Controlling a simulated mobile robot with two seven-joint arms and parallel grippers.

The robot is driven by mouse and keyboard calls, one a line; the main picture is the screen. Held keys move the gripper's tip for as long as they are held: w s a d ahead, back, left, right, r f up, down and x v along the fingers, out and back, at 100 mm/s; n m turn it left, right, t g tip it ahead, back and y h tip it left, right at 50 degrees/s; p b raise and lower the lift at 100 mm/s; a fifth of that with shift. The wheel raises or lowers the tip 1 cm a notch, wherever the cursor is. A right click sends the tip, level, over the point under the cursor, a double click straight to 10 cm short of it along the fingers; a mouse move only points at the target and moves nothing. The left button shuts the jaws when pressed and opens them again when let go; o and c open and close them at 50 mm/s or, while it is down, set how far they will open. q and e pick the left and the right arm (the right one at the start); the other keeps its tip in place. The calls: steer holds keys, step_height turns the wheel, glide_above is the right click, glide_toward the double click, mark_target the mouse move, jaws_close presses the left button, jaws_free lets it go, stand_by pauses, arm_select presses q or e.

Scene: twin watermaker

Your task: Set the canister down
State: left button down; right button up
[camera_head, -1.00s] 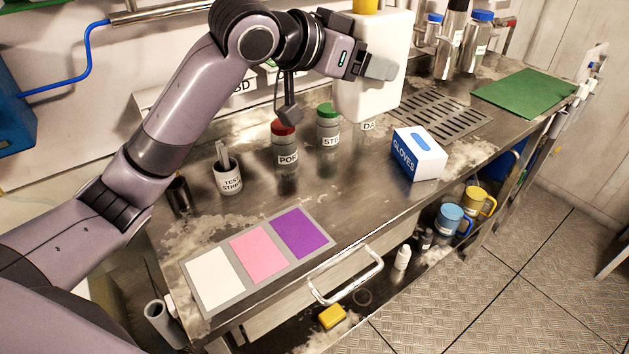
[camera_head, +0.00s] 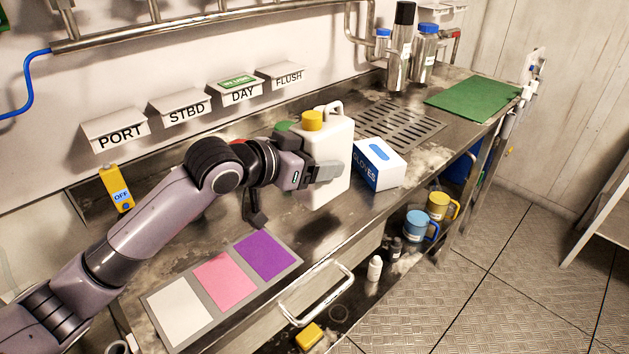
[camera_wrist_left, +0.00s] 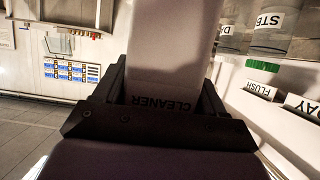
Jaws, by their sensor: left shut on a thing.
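The white canister (camera_head: 335,150) has a yellow cap (camera_head: 312,120) and a handle at its top. It is upright near the middle of the bench, left of the glove box. My left gripper (camera_head: 322,172) is shut on its side. I cannot tell whether its base touches the steel bench (camera_head: 225,218). In the left wrist view, the canister (camera_wrist_left: 172,45) sits between the fingers, with the word CLEANER upside down. My right gripper is not in view.
The glove box (camera_head: 380,164) stands close to the canister's right. A colour card (camera_head: 228,305) lies at front left. A drain grille (camera_head: 400,125) and green mat (camera_head: 472,98) lie farther right.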

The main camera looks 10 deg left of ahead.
arm_select(q)
steer(key=shift+f, duration=2)
steer(key=shift+f, duration=0.1)
steer(key=shift+c, duration=0.4)
jaws_free()
steer(key=shift+f, duration=0.25)
steer(key=shift+r, duration=0.2)
steer(key=v, duration=1.2)
steer(key=shift+f, duration=0.15)
